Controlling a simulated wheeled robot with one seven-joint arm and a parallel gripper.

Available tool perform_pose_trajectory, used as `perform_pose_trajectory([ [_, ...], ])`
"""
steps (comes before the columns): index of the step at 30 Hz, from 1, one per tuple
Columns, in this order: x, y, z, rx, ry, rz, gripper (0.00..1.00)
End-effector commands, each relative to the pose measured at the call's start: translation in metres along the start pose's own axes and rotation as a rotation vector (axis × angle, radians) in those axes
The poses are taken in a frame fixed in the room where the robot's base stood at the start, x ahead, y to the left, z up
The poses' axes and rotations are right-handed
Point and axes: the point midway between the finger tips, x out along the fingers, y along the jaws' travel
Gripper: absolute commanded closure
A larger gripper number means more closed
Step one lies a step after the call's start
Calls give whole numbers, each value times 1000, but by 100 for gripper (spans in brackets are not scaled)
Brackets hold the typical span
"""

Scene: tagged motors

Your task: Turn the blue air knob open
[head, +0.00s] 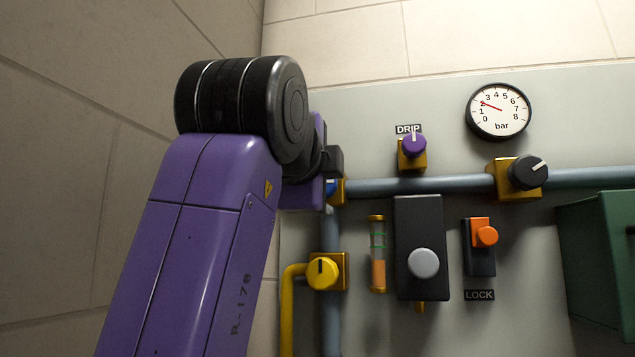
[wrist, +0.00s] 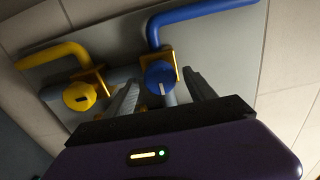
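The blue air knob (wrist: 158,73) sits on a brass block at the end of a blue pipe in the wrist view, with a pale pointer mark on its face. In the head view only a sliver of blue (head: 331,187) shows behind my arm. My gripper (wrist: 163,78) is open, one finger on each side of the knob in the wrist view. I see gaps between the fingers and the knob; how far the tips reach along it I cannot tell. In the head view my arm hides most of the gripper.
A yellow knob (head: 322,272) on a yellow pipe is close by, near the left finger in the wrist view. Grey pipes, a purple DRIP knob (head: 414,145), a black knob (head: 528,172), a gauge (head: 499,112), an orange LOCK knob (head: 486,236) and a green box (head: 600,260) occupy the panel.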

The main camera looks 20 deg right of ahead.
Motion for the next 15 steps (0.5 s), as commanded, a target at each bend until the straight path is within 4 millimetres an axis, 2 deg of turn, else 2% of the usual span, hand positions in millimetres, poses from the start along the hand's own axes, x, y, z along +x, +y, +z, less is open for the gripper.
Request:
perform_pose_trajectory([
  [8, -4, 0, 1, -1, -2, -2, 36],
  [15, -38, 2, 1, 0, -3, -3, 36],
])
